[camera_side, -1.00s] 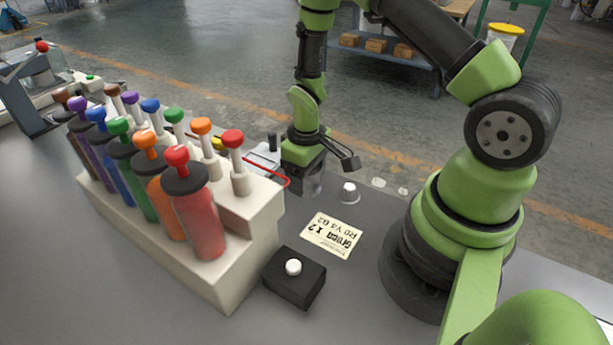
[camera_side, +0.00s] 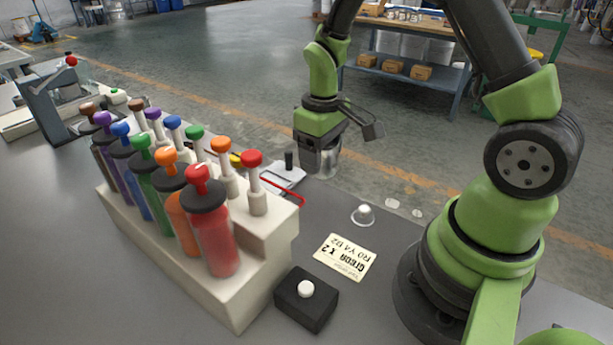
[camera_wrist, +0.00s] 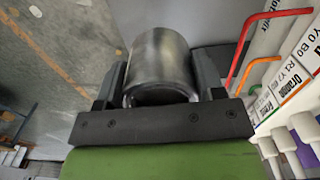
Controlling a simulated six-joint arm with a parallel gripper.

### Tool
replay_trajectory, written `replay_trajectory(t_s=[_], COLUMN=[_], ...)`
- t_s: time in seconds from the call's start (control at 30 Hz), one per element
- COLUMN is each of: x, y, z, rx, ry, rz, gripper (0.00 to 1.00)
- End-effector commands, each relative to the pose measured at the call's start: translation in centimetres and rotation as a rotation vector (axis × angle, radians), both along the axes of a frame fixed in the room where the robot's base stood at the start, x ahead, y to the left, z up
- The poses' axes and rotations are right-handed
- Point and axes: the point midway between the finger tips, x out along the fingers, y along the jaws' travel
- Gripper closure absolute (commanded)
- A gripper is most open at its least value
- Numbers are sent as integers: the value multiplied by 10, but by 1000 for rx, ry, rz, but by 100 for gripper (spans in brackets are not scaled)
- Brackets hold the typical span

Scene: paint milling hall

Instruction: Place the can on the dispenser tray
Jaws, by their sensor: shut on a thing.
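My gripper (camera_side: 318,158) is shut on a plain silver metal can (camera_side: 328,163) and holds it above the grey table, near its far edge. In the wrist view the can (camera_wrist: 160,62) sits between the two dark fingers of my gripper (camera_wrist: 160,85). The dispenser (camera_side: 230,295) is a cream block with several coloured paint tubes and plungers, left of my gripper. A pale plate (camera_side: 283,177) with a red bent rod lies behind its right end, left of the can; I cannot tell whether this is the tray.
A black box with a white button (camera_side: 306,289) stands in front, beside a printed card (camera_side: 344,258). A small silver-white dome (camera_side: 363,214) sits near the table edge. A press-like machine (camera_side: 60,105) stands at the far left.

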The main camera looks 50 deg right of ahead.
Motion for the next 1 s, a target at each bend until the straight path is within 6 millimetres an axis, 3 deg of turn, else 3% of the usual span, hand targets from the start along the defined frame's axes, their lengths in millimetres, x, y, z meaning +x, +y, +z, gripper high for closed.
replay_trajectory(t_s=[0.4, 0.7, 0.87, 1.0], x=[85, 117, 121, 120], y=[6, 17, 20, 21], z=[52, 90, 91, 61], rx=[-11, -4, 0, 1], ry=[-1, -3, 0, 6], rz=[22, 5, 0, -1], gripper=[66, 66, 66, 66])
